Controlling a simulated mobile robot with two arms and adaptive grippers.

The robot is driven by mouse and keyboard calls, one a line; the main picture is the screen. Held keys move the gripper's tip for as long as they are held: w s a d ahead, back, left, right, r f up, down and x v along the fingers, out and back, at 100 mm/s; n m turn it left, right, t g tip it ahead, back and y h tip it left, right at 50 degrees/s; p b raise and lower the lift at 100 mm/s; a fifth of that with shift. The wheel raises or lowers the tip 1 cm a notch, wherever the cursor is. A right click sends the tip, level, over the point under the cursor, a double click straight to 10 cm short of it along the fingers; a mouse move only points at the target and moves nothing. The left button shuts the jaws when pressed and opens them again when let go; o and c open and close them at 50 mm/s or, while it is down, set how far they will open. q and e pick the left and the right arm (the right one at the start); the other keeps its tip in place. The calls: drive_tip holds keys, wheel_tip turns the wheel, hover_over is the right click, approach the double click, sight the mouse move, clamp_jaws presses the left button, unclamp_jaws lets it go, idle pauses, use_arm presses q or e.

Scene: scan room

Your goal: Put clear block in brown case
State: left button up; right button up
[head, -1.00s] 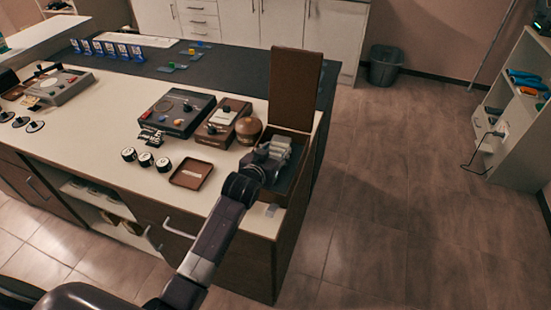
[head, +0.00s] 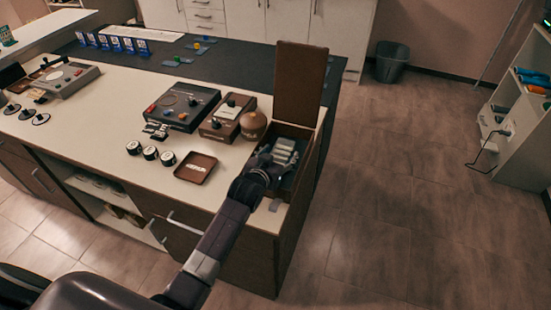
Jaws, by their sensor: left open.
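The brown case (head: 301,85) stands at the right front corner of the counter, with its lid upright and its box open. My left gripper (head: 273,163) reaches over the front of the open box from below; it is open, and its fingers are hard to make out against the dark interior. Pale grey bars (head: 286,150) show inside the box, just beyond the gripper. My right gripper is out of view.
A brown tray (head: 195,168), several round black-and-white pieces (head: 151,153), a round brown pot (head: 253,126), a brown box with a knob (head: 226,118) and a dark control box (head: 183,106) stand left of the case on the counter (head: 100,150). The floor at right is clear.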

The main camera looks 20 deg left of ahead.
use_arm(q)
drive_tip(key=v, duration=1.1)
drive_tip(key=shift+s+r, duration=0.2)
drive_tip(key=shift+s, duration=0.15)
drive_tip(key=shift+f, duration=0.1)
